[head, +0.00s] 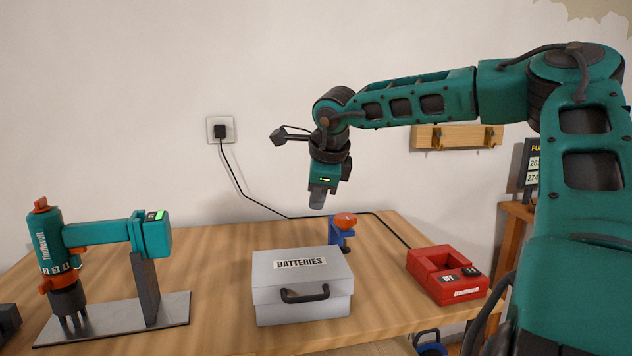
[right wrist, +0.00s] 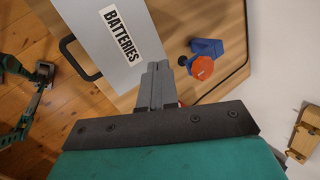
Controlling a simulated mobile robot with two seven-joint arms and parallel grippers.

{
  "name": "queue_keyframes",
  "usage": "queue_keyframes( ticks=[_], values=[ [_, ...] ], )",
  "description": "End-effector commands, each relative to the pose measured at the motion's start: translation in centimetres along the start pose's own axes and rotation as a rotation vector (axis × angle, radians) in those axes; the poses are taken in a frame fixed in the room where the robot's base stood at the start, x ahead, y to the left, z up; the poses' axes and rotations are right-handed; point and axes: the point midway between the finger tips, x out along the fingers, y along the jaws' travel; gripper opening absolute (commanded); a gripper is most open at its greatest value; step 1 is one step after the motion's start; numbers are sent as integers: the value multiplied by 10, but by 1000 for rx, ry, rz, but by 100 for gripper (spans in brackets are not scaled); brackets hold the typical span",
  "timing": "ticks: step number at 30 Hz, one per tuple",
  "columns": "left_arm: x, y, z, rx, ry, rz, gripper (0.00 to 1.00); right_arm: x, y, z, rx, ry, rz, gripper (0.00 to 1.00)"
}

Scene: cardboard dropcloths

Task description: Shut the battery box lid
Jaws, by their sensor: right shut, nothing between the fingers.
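The grey battery box (head: 302,300) stands on the wooden table, its front handle facing me. Its lid (head: 325,262), labelled BATTERIES, lies down over the box and looks closed in the head view. The lid also shows in the right wrist view (right wrist: 105,55), with the handle at its edge. My right gripper (head: 317,205) is shut and empty, pointing down above the back right part of the lid, apart from it. In the right wrist view its fingers (right wrist: 156,75) are pressed together beside the label. My left gripper is not in view.
A blue clamp with a red-orange knob (head: 345,221) sits behind the box, close to my right gripper. A red charger (head: 445,275) is to the right. A black cable runs behind.

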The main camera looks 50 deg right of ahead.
Motion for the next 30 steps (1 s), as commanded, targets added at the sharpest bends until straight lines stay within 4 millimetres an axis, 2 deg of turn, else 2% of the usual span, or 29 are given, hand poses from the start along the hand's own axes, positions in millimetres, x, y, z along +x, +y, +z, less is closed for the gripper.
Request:
queue_keyframes(
  ticks=[7,8,9,12,15,24,30],
  values=[
    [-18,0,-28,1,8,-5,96,-38,-21,1,3,-3,-3,0],
    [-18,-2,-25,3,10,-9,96,-40,-20,1,2,-3,-2,0],
    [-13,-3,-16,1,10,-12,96,-38,-10,-1,-2,-4,-1,0],
    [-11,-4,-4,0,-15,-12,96,-46,1,-4,-1,-4,-3,0],
    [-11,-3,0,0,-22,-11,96,-55,13,-7,-1,-3,-4,0],
    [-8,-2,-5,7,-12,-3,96,-80,47,-16,0,-3,-4,0],
    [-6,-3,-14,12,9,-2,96,-89,59,-19,0,0,-2,0]
  ],
)
